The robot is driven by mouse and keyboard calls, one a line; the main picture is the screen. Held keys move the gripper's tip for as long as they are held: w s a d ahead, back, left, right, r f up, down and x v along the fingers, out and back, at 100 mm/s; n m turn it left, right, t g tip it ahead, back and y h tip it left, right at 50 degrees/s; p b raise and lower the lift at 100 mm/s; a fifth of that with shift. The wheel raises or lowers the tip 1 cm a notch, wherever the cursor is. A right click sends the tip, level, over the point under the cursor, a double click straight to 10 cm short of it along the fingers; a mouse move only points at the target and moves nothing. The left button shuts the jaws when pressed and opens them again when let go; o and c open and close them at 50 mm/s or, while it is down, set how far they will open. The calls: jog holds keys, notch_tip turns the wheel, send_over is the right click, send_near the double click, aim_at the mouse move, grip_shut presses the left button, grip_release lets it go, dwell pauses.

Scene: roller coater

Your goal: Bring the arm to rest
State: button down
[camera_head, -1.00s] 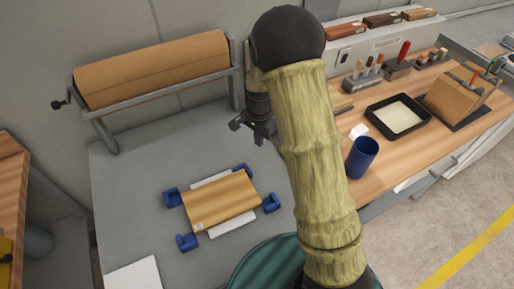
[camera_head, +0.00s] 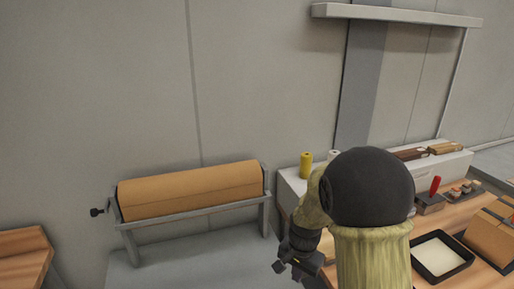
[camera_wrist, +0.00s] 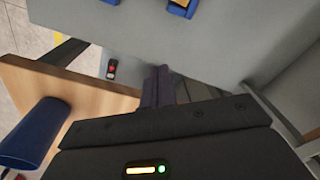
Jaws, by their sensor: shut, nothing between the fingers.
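My gripper (camera_head: 290,268) hangs at the end of my bent arm in the head view, in front of the right end of the roll stand. In the wrist view my gripper's fingers (camera_wrist: 160,86) are together with nothing between them. They point over the grey table (camera_wrist: 215,40). My arm's sleeve and dark joint cover part of the wooden bench in the head view.
A brown paper roll (camera_head: 190,189) lies in a metal stand (camera_head: 190,208) against the wall. A black tray (camera_head: 440,257) sits on the wooden bench at right. The wrist view shows a blue cup (camera_wrist: 38,130) on the bench and blue clamps (camera_wrist: 182,8) on the grey table.

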jog(key=s+d+r+n+t, duration=0.1)
jog(key=s+d+r+n, duration=0.1)
jog(key=s, duration=0.4)
jog(key=s+d+r+n+p, duration=0.1)
jog(key=s+d+r+n, duration=0.1)
jog(key=s+r+n, duration=0.3)
jog(key=shift+s+t, duration=0.4)
jog(key=shift+s, duration=0.6)
